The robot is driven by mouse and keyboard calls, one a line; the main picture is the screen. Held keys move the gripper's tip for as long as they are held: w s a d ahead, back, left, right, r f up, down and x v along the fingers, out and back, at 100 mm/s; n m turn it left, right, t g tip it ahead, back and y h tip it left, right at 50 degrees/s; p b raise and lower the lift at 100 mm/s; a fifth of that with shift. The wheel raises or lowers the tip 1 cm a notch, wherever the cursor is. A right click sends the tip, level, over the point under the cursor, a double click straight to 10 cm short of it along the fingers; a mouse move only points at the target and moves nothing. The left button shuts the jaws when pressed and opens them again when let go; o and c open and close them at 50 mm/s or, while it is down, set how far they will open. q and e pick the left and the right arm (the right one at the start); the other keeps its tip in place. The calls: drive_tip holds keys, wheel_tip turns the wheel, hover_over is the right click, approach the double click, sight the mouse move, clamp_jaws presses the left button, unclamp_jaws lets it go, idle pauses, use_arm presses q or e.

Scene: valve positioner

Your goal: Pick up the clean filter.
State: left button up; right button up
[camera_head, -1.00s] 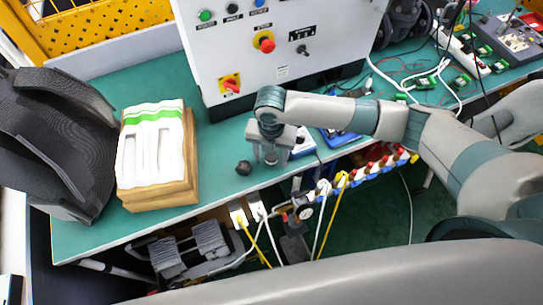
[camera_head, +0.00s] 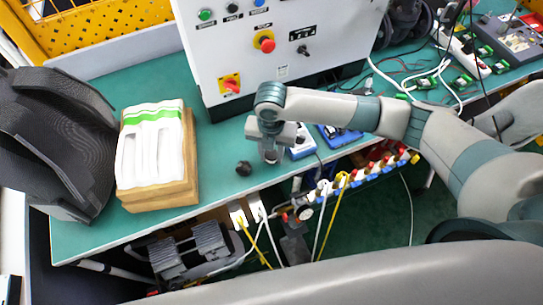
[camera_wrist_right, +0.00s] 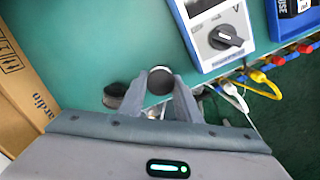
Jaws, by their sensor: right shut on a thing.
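The clean filter (camera_head: 271,158) is a small grey cylinder at the table's front edge, right of the cardboard box. In the wrist view, the clean filter (camera_wrist_right: 160,80) has a dark round top and a light rim. My right gripper (camera_head: 270,155) points down and is shut on it, one finger on each side. The fingers (camera_wrist_right: 160,92) hide part of its sides. I cannot tell whether it is clear of the table. A second, darker filter-like piece (camera_head: 244,168) stands just to the left and also shows in the wrist view (camera_wrist_right: 115,92). My left gripper is out of view.
A cardboard box (camera_head: 190,170) with white and green packs on top stands left. A black ribbed holder (camera_head: 50,130) is farther left. A control cabinet (camera_head: 225,50) stands behind. A blue-framed meter (camera_wrist_right: 220,35) is close right of the gripper. Cables hang at the front edge.

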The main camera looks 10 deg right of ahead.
sight(275, 154)
drive_tip(key=r, duration=0.1)
drive_tip(key=d+r+b, duration=0.1)
drive_tip(key=r, duration=0.1)
drive_tip(key=shift+r+b, duration=0.15)
drive_tip(key=shift+b, duration=0.15)
drive_tip(key=d+r+b, duration=0.3)
drive_tip(key=d+r, duration=0.3)
drive_tip(key=d, duration=0.4)
drive_tip(key=shift+s+d+r, duration=0.35)
drive_tip(key=shift+s, duration=0.05)
drive_tip(key=shift+m, duration=0.3)
drive_tip(key=s+r+m, duration=0.2)
drive_tip(key=r+m, duration=0.1)
drive_tip(key=m, duration=1.2)
drive_tip(key=s+a+r+m, duration=0.1)
drive_tip(key=r+m, duration=0.3)
drive_tip(key=m, duration=1.1)
drive_tip(key=shift+s+a+b, duration=0.25)
drive_tip(key=shift+s+b, duration=0.2)
drive_tip(key=shift+s, duration=0.2)
drive_tip(key=shift+r, duration=0.1)
